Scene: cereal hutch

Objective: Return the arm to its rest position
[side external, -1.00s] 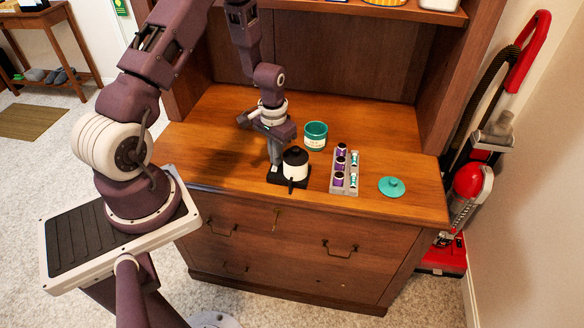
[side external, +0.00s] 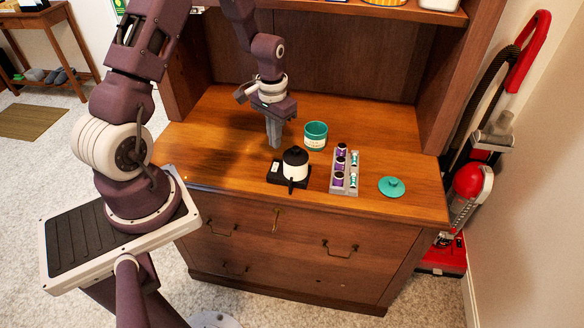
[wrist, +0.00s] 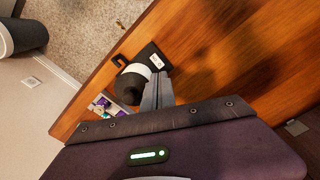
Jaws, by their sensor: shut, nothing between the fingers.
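My gripper (side external: 274,144) is shut and empty, pointing down above the wooden top of the hutch (side external: 215,150). It is just behind and left of a white pot with a dark lid (side external: 295,162) and apart from it. The pot stands on a small black base (side external: 275,175). In the wrist view my closed fingers (wrist: 158,92) show in the middle, with the pot (wrist: 134,78) beside them on the left and the black base (wrist: 152,58) beyond.
A grey rack (side external: 344,189) with several small purple-and-white pods stands right of the pot. A green canister (side external: 316,136) stands open behind it, and a green lid (side external: 391,186) lies to the right. The left half of the top is clear. Hutch walls and a shelf rise behind.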

